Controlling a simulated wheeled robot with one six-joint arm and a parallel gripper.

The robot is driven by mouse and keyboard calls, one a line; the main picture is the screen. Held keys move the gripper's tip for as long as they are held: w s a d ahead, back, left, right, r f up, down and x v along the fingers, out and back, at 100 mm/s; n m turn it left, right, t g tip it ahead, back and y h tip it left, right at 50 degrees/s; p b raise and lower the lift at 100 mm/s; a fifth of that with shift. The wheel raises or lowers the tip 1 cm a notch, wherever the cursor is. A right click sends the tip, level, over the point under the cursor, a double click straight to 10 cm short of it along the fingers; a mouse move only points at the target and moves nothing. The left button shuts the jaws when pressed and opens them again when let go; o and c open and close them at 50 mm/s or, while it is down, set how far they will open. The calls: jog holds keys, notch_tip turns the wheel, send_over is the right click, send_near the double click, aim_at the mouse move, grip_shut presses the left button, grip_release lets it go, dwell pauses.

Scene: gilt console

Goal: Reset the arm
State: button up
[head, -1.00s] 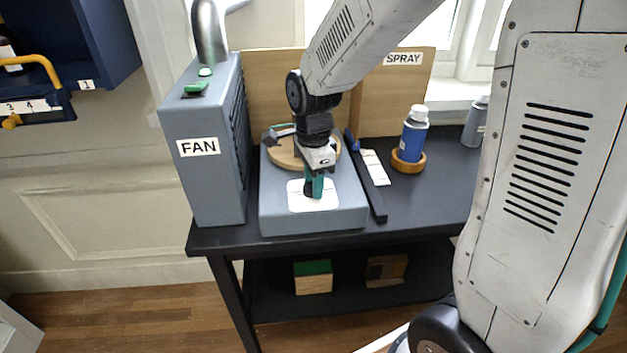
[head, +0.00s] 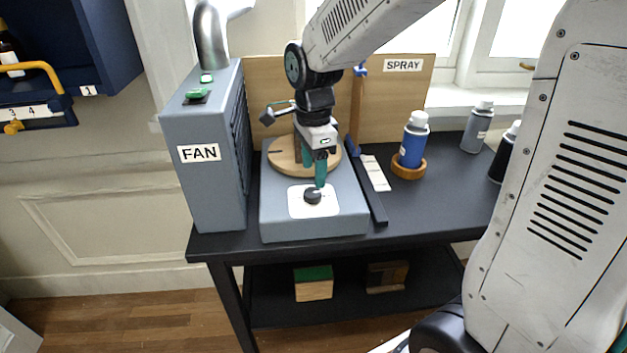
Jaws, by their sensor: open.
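My gripper (head: 315,172) points down with its teal fingers over the grey base box (head: 282,226) on the black table. It is open. Its fingertips are just above and behind a dark round knob (head: 312,195) on a white plate (head: 299,211). Whether a fingertip touches the knob I cannot tell. A round wooden turntable (head: 283,160) on the box is partly hidden behind my gripper. A small dark grey part on a thin rod (head: 268,117) shows left of my wrist.
The grey FAN box (head: 205,190) stands close on the left. On the right are a blue spray bottle (head: 413,140) in a wooden ring (head: 409,171), a grey bottle (head: 477,128) and a black bottle (head: 500,160). A wooden board marked SPRAY (head: 403,90) stands behind. A dark bar (head: 372,195) lies right of the box.

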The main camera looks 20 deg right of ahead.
jog(key=shift+r, duration=1.1)
